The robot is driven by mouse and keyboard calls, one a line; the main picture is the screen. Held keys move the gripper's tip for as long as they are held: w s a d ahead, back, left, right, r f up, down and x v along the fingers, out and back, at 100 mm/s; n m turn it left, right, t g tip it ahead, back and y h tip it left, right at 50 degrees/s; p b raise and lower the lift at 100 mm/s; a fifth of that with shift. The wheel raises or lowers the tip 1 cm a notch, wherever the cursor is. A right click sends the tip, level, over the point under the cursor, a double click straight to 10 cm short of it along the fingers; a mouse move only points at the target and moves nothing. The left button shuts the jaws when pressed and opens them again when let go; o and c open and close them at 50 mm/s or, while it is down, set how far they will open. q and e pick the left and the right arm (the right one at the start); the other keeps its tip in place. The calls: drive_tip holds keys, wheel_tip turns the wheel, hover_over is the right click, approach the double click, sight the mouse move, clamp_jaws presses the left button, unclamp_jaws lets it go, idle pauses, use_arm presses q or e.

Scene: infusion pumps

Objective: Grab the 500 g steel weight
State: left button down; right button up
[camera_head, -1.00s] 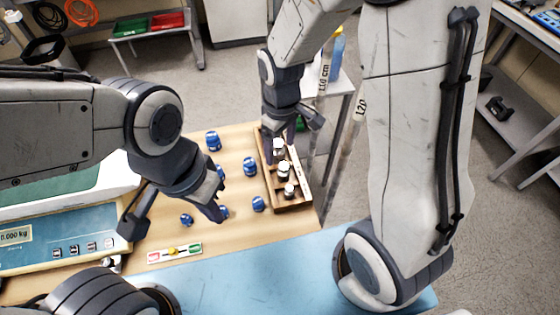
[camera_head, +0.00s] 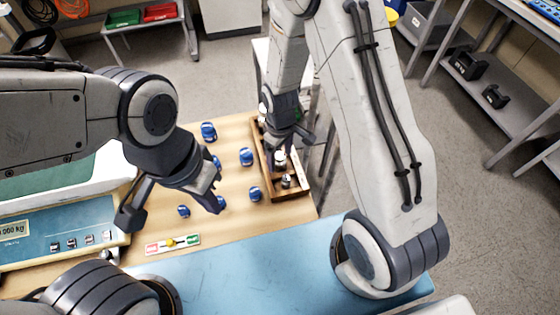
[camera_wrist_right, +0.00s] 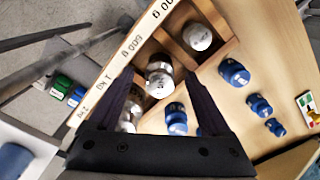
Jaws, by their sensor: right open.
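The 500 g steel weight (camera_wrist_right: 160,76) stands in a wooden rack compartment beside an upside-down label that appears to read 500 g. In the head view it seems to be the steel weight (camera_head: 281,160) just in front of my right gripper (camera_head: 287,143). My right gripper (camera_wrist_right: 161,88) is open, with the weight between its fingers in the wrist view; contact cannot be told. Another steel weight (camera_wrist_right: 198,37) stands in the neighbouring compartment, and a third (camera_wrist_right: 128,120) is partly hidden by a finger. My left gripper (camera_head: 172,212) is open and empty over the table's left part.
The wooden rack (camera_head: 293,194) sits at the table's right edge. Several blue weights (camera_head: 246,157) stand left of it. The blue mat (camera_head: 250,265) is clear.

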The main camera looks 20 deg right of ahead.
clamp_jaws()
idle(0.3)
